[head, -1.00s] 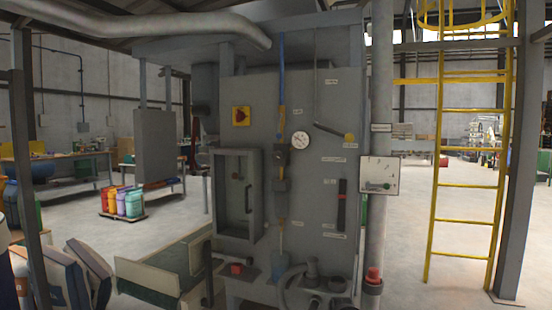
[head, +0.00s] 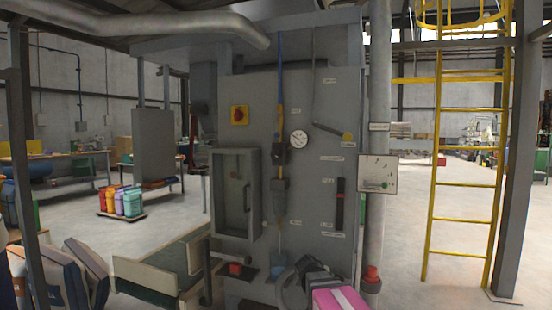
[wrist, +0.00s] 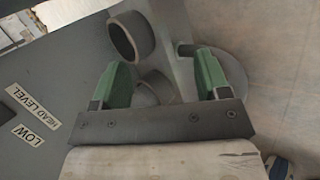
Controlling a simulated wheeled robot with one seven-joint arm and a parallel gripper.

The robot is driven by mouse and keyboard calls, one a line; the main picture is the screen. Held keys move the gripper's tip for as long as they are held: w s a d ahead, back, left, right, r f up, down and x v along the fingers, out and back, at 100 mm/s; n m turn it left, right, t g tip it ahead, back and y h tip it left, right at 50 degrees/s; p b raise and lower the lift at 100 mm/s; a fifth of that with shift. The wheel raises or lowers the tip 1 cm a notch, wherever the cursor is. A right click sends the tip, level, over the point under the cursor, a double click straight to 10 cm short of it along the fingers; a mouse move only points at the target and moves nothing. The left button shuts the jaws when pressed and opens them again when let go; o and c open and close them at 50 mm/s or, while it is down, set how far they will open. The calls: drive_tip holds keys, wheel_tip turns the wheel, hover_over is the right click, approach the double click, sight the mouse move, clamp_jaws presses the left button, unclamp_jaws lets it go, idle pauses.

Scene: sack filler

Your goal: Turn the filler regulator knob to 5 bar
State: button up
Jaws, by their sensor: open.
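The grey filler panel (head: 262,105) stands in the middle of the head view. A round white gauge (head: 299,137) is on it, beside a dark block (head: 281,155) on the vertical blue and orange line. This block looks like the regulator; its knob is too small to make out. In the wrist view, my gripper (wrist: 163,72) has its two green fingers apart with nothing held between them. A grey ring-shaped pipe end (wrist: 133,37) lies beyond the fingers. The regulator does not show in the wrist view, so the fingers are away from it.
A "HEAD LEVEL" label (wrist: 33,114) and a "LOW" label (wrist: 28,135) show on the panel at the wrist view's left. A glazed door box (head: 235,195) juts from the panel left. A yellow ladder (head: 466,145) stands right.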

drive_tip(key=w+a+r+n+t+h, duration=0.2)
drive_tip(key=w+a+r+n+t, duration=0.25)
drive_tip(key=r, duration=0.55)
drive_tip(key=n+t, duration=1.1)
drive_tip(key=n, duration=0.6)
approach(275, 157)
drive_tip(key=shift+g, duration=0.25)
drive_tip(key=x, duration=1.1)
drive_tip(key=shift+a+r, duration=0.25)
drive_tip(key=shift+r, duration=0.05)
drive_tip(key=shift+s, duration=0.1)
drive_tip(key=shift+c, duration=0.3)
drive_tip(key=c, duration=0.9)
